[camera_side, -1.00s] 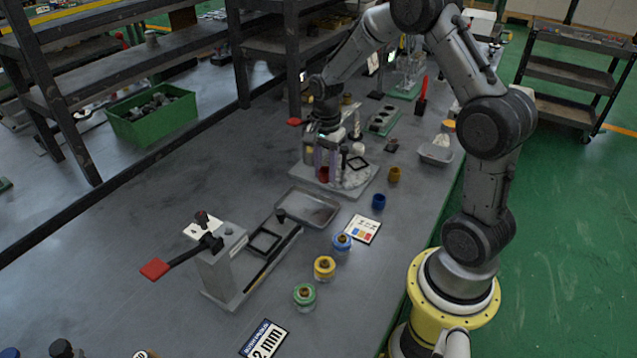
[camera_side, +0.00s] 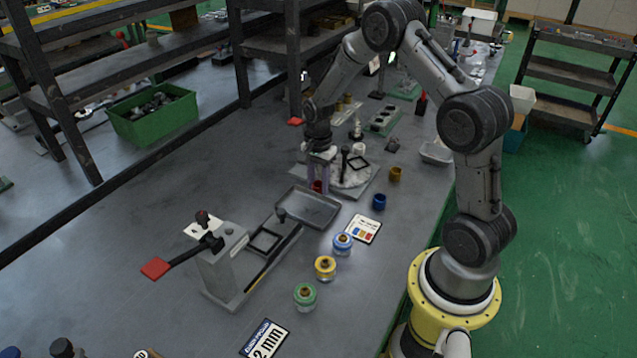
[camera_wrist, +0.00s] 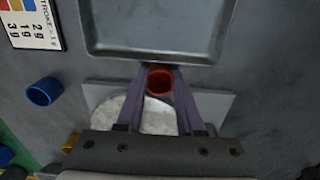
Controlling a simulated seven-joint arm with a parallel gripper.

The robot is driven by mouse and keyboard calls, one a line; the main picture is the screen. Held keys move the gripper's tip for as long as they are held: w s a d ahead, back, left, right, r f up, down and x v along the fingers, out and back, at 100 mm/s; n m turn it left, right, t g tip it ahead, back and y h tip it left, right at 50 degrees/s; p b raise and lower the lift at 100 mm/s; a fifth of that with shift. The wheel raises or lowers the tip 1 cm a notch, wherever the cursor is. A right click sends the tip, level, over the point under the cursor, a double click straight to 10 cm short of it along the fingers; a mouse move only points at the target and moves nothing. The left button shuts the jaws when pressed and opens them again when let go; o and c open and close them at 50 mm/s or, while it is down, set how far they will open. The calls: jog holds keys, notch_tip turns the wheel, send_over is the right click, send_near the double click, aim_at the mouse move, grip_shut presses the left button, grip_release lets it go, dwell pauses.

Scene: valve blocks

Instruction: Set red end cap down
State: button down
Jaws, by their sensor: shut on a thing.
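My gripper (camera_side: 318,178) is shut on the red end cap (camera_side: 317,187), a small hollow cup with its open end showing in the wrist view (camera_wrist: 159,81). The cap sits between the fingertips at the near edge of the grey base plate with the white disc (camera_side: 352,178), just beyond the shallow metal tray (camera_side: 310,209). In the wrist view the cap lies close to the rim of the tray (camera_wrist: 150,57), over the gap between tray and plate. I cannot tell whether the cap touches the surface below.
A blue cap (camera_side: 379,201) and a yellow cap (camera_side: 395,174) stand to the right. A colour-striped card (camera_side: 362,229) lies right of the tray. Bare bench lies left of the gripper.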

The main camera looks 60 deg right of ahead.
jog(key=c, duration=0.5)
grip_release()
jog(key=shift+c, duration=0.2)
notch_tip(320, 180, up, 12)
jog(key=s+a+r+n+t, duration=0.2)
jog(key=s+a+r+n, duration=0.5)
jog(key=a+r, duration=0.3)
jog(key=s+a+r+n+t, duration=0.1)
jog(key=s+a+r+n, duration=0.1)
jog(key=s+n, duration=0.3)
jog(key=s+a+r+n+t, duration=0.2)
jog(key=s+n, duration=0.3)
jog(key=s, duration=0.5)
jog(key=shift+a+t, duration=0.3)
jog(key=shift+a, duration=0.6)
jog(key=shift+o, duration=0.5)
jog(key=shift+s+a+f+n, duration=0.1)
jog(key=shift+s+f+n, duration=0.15)
jog(key=shift+n, duration=0.25)
